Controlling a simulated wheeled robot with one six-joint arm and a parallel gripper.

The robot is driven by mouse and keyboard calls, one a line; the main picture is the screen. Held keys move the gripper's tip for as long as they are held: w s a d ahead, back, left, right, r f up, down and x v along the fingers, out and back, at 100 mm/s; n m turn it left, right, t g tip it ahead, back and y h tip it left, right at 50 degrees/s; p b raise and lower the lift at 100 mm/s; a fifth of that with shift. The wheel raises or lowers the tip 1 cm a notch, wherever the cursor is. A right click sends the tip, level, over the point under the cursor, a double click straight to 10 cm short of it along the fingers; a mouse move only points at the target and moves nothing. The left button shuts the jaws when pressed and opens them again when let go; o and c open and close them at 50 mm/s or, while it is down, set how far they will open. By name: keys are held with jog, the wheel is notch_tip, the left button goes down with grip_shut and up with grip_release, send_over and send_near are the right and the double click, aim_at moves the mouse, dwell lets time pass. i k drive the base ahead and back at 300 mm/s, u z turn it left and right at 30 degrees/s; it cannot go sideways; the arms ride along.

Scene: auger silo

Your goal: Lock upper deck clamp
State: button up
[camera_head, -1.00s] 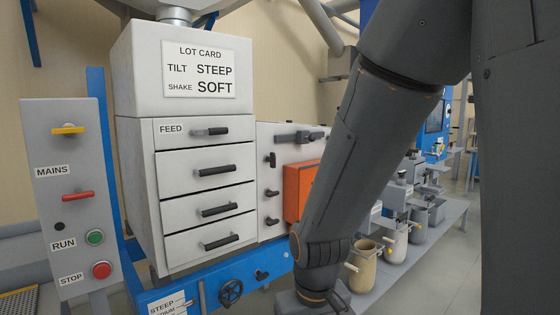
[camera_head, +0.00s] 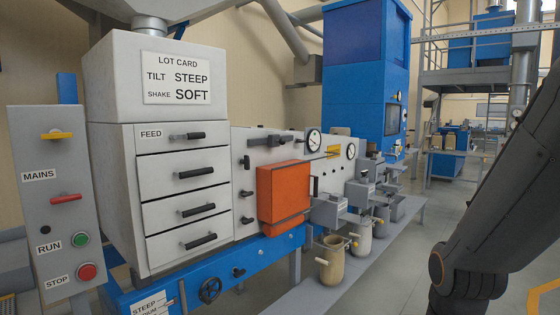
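The grey sieve machine (camera_head: 205,140) stands at the left centre, with a stack of drawers. On the panel just right of the drawers are small black levers. The top one (camera_head: 246,162) stands upright. The two below, the middle lever (camera_head: 246,193) and the lower lever (camera_head: 247,219), lie sideways. No label tells which is the upper deck clamp. My arm shows at the right edge, well apart from the machine; my gripper is out of view.
An orange box (camera_head: 284,193) juts out right of the levers. A control post (camera_head: 58,200) with MAINS, RUN and STOP stands at the left. Buckets, including a tan one (camera_head: 331,258), line a low shelf (camera_head: 395,232). Floor is free at right.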

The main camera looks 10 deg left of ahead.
aim_at(246, 162)
jog(key=z, duration=0.3)
jog(key=i, duration=1.1)
jog(key=u, duration=0.55)
